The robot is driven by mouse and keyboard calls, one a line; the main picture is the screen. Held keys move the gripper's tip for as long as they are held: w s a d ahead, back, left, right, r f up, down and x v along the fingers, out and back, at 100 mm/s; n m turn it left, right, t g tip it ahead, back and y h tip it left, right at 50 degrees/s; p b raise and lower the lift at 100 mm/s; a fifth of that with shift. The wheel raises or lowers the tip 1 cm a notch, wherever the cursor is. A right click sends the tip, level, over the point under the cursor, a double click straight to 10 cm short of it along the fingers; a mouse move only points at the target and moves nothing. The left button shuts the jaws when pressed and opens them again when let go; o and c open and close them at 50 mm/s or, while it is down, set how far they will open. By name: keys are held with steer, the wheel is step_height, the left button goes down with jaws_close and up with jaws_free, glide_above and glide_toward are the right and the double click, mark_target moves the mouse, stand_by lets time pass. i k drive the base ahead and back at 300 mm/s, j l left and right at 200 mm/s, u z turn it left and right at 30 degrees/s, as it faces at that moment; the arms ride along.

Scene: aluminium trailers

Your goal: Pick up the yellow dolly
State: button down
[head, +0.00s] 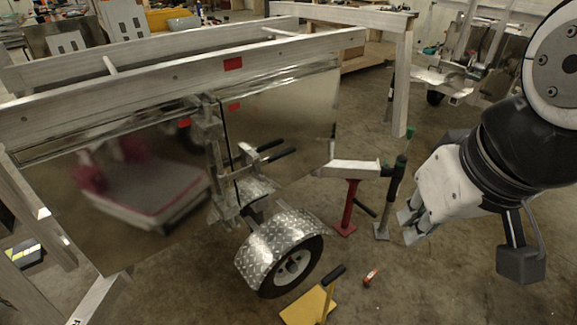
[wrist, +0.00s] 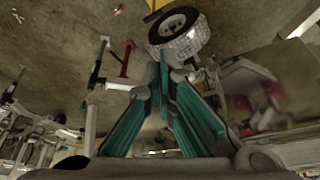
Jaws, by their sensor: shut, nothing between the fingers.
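The yellow dolly (head: 303,306) is on the concrete floor at the bottom of the head view. It has a flat yellow deck and an upright handle with a black grip (head: 334,274); its lower part is cut off by the frame. A small yellow piece of it (wrist: 156,5) shows at the top edge of the wrist view. My gripper (head: 408,227) is above the floor at the right of the head view, up and to the right of the dolly and apart from it. Its fingers (wrist: 165,72) are together and empty in the wrist view.
An aluminium trailer (head: 285,150) fills the left, its wheel (head: 291,270) and tread-plate fender close beside the dolly. A red jack stand (head: 347,210) stands between trailer and gripper. A small orange item (head: 370,277) lies on the floor. Floor at lower right is clear.

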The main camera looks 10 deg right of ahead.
mark_target(313, 308)
steer(key=j+z, duration=0.45)
steer(key=k+j+z, duration=0.1)
steer(key=j+z, duration=0.35)
steer(key=k+j+z, duration=0.15)
steer(key=j+z, duration=0.3)
